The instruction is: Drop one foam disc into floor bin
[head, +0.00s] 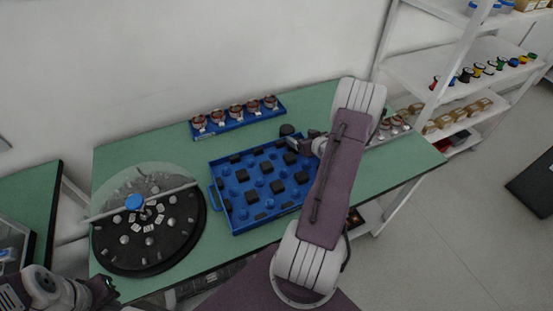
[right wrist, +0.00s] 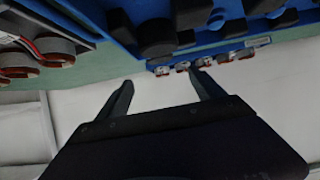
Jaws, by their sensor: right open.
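A dark round piece (head: 287,130), which looks like a foam disc, sits at the back edge of the blue tray. A dark round piece also shows in the right wrist view (right wrist: 157,37). My right gripper (head: 297,145) is close to it, over the tray's back right corner. In the right wrist view its fingers (right wrist: 165,88) are apart with nothing between them. My left gripper (head: 106,290) is at the lower left, away from the tray; its jaw state is unclear. A dark object (head: 532,187) on the floor at the right edge may be the floor bin.
The blue tray (head: 214,200) holds several dark blocks. A blue rack (head: 238,122) with copper-wound parts stands behind it. A round black fixture (head: 150,262) with a clear cover is at left. More copper parts (head: 390,128) lie right of my arm. White shelves (head: 440,92) stand at right.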

